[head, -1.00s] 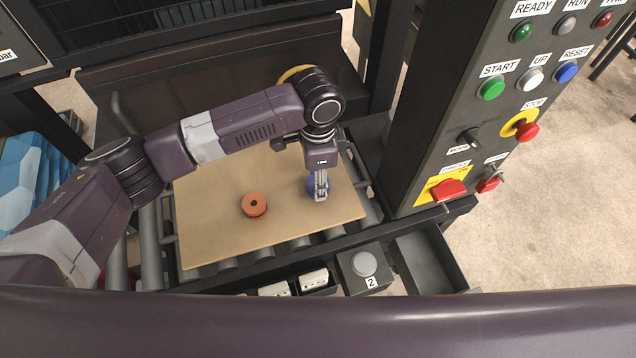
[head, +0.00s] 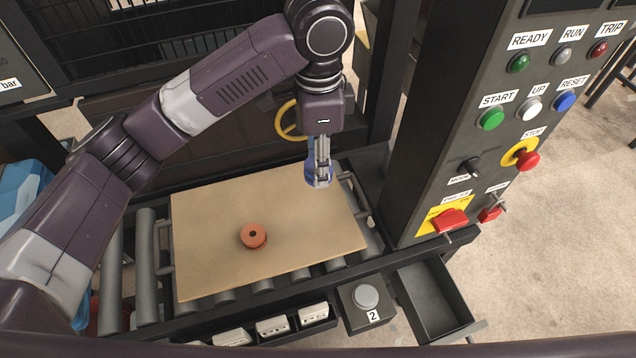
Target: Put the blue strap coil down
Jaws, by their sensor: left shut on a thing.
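My left gripper (head: 321,182) is shut on the blue strap coil (head: 311,175). It points down over the right back part of the tan board (head: 215,270). The coil is partly hidden by the fingers and appears raised above the board. An orange coil (head: 253,236) lies flat on the board, left of and nearer than the blue coil. My right gripper is not in view.
The board rests on rollers (head: 146,262). A control panel (head: 455,120) with buttons stands to the right. An open empty drawer (head: 435,300) and a numbered button box (head: 366,297) are at the front. A yellow ring (head: 284,118) is behind the gripper.

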